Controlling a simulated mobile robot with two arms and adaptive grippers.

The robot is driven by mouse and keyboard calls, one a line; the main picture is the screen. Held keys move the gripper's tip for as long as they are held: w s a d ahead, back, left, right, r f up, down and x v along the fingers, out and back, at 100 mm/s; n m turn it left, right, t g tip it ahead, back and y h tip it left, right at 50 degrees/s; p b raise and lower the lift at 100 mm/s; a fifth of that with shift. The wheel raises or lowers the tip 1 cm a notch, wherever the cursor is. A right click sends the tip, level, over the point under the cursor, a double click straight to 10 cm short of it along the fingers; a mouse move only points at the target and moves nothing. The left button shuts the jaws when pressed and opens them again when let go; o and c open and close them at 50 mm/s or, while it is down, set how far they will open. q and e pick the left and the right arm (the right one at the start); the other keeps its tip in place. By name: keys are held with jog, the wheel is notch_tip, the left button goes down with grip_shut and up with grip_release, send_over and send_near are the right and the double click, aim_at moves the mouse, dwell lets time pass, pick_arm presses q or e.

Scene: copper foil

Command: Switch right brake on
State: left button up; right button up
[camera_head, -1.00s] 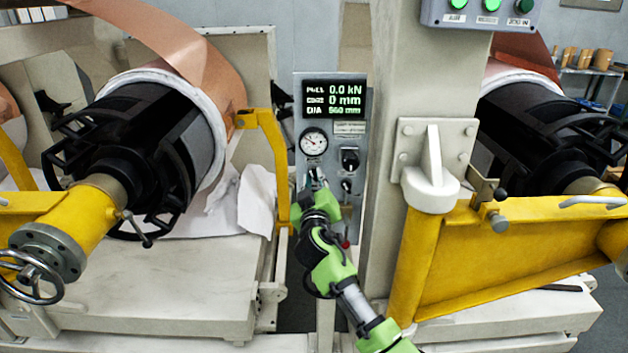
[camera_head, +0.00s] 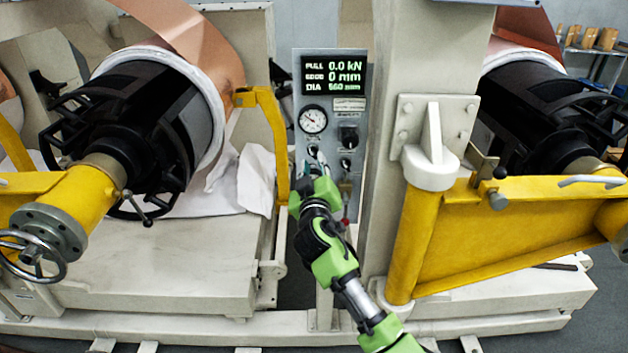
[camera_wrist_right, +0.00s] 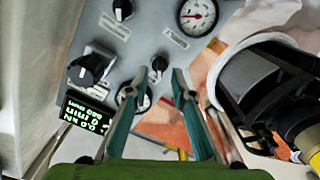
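The grey control panel (camera_head: 328,195) stands upright in the middle of the head view, with a lit display (camera_head: 329,74), a round gauge (camera_head: 313,119) and several dark switches. One larger dark knob (camera_head: 348,136) is right of the gauge; a smaller knob (camera_head: 345,163) sits below it. My right gripper (camera_head: 313,165) is in front of the panel's lower left. In the right wrist view my right gripper (camera_wrist_right: 159,74) is open, its teal fingers apart near a small dark knob (camera_wrist_right: 159,64); contact cannot be told. Another knob (camera_wrist_right: 84,70) is to its left. My left gripper is out of view.
A pale column (camera_head: 390,200) stands right of the panel, with a yellow swing arm (camera_head: 510,235) hinged on it. A copper foil roll (camera_head: 185,40) and yellow bracket (camera_head: 272,130) are left of the panel. A red-tipped lever (camera_head: 346,221) is low on the panel.

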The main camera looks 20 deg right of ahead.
jog(key=v, duration=0.8)
jog(key=shift+s, duration=0.15)
jog(key=shift+a, duration=0.1)
notch_tip(320, 180, down, 26)
jog(key=s+a+n+g+y, duration=0.1)
jog(key=s+n+g+y, duration=0.15)
jog(key=g, duration=0.25)
jog(key=s+f+g+y, duration=0.1)
jog(key=s+f+g, duration=0.1)
jog(key=s+f, duration=0.7)
jog(key=s+f+g+y, duration=0.15)
jog(key=s+f, duration=0.25)
jog(key=f, duration=0.8)
jog(key=s+d+f+m+g, duration=0.1)
jog(key=s+f+g, duration=0.1)
jog(key=s+f, duration=0.75)
jog(key=s+d+f+m+g, duration=0.1)
jog(key=s+f+g, duration=0.35)
jog(key=s, duration=0.75)
jog(key=s+d+f, duration=0.1)
jog(key=s+f, duration=0.3)
jog(key=s, duration=0.6)
jog(key=s+d+f+m+g, duration=0.1)
jog(key=s+f, duration=0.3)
jog(key=s, duration=0.7)
jog(key=shift+s+d, duration=0.3)
jog(key=shift+d, duration=0.35)
